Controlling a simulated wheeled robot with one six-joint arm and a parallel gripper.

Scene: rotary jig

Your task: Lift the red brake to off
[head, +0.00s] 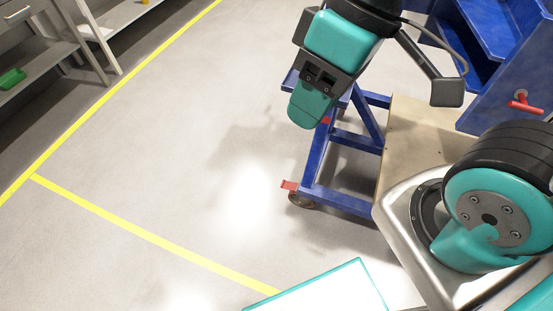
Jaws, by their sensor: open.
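A small red brake pedal (289,185) juts out beside the caster wheel at the near left foot of the blue frame. It looks roughly level, but its exact tilt is too small to tell. My gripper (312,106), teal and dark grey, hangs at the top centre, pointing down. It appears above and to the right of the pedal in the picture, apart from it. It is open, and nothing shows held in it. It hides part of the blue frame (313,158).
A blue panel (500,75) with a red handle (522,103) stands at the right. A wooden board (408,125) lies beside the frame. Grey shelves (45,65) hold a green bin (12,78) at the upper left. Floor left of the caster is clear, crossed by yellow lines (150,238).

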